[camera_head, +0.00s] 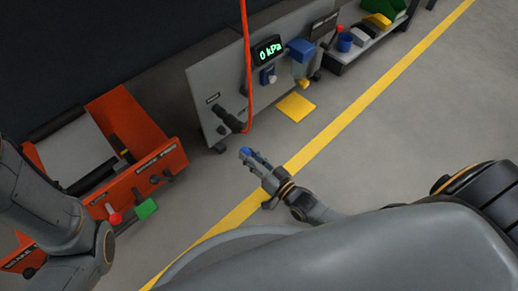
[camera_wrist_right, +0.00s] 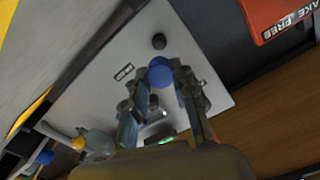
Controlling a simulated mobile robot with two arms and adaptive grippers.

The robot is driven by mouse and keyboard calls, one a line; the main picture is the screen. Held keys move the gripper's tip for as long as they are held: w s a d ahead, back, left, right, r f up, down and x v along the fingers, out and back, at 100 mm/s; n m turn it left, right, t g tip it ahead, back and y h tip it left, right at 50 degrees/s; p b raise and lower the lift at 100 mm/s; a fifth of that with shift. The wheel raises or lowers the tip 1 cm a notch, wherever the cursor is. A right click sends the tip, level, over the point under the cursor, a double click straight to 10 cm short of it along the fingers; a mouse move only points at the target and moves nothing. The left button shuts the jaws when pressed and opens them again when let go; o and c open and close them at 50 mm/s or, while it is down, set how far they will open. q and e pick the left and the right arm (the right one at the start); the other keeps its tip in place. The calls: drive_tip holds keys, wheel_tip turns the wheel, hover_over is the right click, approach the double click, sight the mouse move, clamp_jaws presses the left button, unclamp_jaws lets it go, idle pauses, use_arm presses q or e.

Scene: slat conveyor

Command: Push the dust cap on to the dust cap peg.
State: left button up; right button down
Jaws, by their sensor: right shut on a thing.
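A blue dust cap (camera_wrist_right: 160,72) is held between the fingertips of my right gripper (camera_wrist_right: 172,82). In the head view the cap (camera_head: 246,152) shows at the tip of my right gripper (camera_head: 253,160), in front of the grey panel (camera_head: 203,78) and apart from it. In the wrist view a dark round stub (camera_wrist_right: 158,41) stands out from the pale panel just beyond the cap; I cannot tell for sure whether it is the dust cap peg. In the head view dark fittings (camera_head: 230,120) stick out low on the panel. My left gripper is not in view.
An orange machine (camera_head: 150,165) stands at the left. A red hose (camera_head: 246,60) hangs down before the panel, beside a display (camera_head: 268,49) reading 0 kPa. A yellow pad (camera_head: 296,106) lies on the floor. A low shelf (camera_head: 350,55) stands at the back right.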

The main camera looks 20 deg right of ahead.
sight(225, 134)
drive_tip(key=shift+w+a+f, duration=0.1)
drive_tip(key=shift+w+a, duration=0.05)
drive_tip(key=shift+w, duration=0.25)
drive_tip(key=shift+b+x, duration=0.7)
drive_tip(key=shift+x, duration=0.45)
drive_tip(key=shift+b+x, duration=0.4)
drive_tip(key=shift+x, duration=1.4)
drive_tip(key=shift+w+a, duration=0.1)
drive_tip(key=shift+w, duration=0.2)
drive_tip(key=shift+w, duration=0.15)
drive_tip(key=shift+w+a, duration=0.25)
drive_tip(key=shift+w, duration=0.35)
drive_tip(key=c, duration=1)
unclamp_jaws()
